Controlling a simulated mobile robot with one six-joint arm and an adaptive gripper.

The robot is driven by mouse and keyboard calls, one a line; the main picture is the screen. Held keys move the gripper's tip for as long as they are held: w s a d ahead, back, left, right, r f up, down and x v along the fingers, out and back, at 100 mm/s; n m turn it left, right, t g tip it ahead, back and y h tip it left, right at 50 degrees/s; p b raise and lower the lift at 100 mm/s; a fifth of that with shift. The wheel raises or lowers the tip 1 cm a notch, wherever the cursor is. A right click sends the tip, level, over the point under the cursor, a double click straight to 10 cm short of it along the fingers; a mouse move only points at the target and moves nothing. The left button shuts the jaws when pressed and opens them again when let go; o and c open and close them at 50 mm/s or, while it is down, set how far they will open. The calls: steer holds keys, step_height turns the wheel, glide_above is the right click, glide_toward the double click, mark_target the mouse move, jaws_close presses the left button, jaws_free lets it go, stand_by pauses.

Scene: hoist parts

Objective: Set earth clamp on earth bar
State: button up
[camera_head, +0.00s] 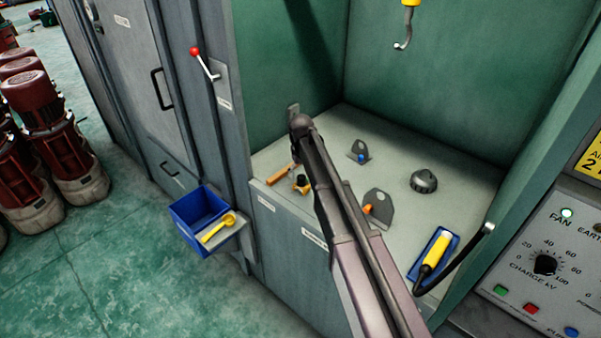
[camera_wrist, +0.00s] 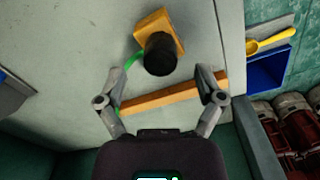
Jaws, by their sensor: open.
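The earth clamp, an orange block (camera_wrist: 153,22) with a black knob and a green lead, stands on the grey bench. It also shows in the head view (camera_head: 301,188), beside my arm. The earth bar (camera_wrist: 160,98), an orange-brown bar, lies a short way from the clamp, and a gap shows between them. It is left of the clamp in the head view (camera_head: 280,175). My gripper (camera_wrist: 159,74) is open and empty. In the wrist view its fingers spread across the bar, with the knob's near end between the fingertips. My arm hides my gripper in the head view.
Two grey lugs (camera_head: 379,205) (camera_head: 358,151), a grey dome (camera_head: 424,181) and a blue tray (camera_head: 444,262) with a yellow-handled tool share the bench. A hook (camera_head: 404,38) hangs above. Cabinet walls enclose the bench. A blue bin (camera_head: 199,205) hangs outside left.

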steer(key=shift+f+b, duration=1.2)
steer(key=shift+f, duration=0.3)
jaws_close()
steer(key=shift+r, duration=0.15)
steer(key=shift+r+p, duration=2.4)
steer(key=shift+p, duration=0.1)
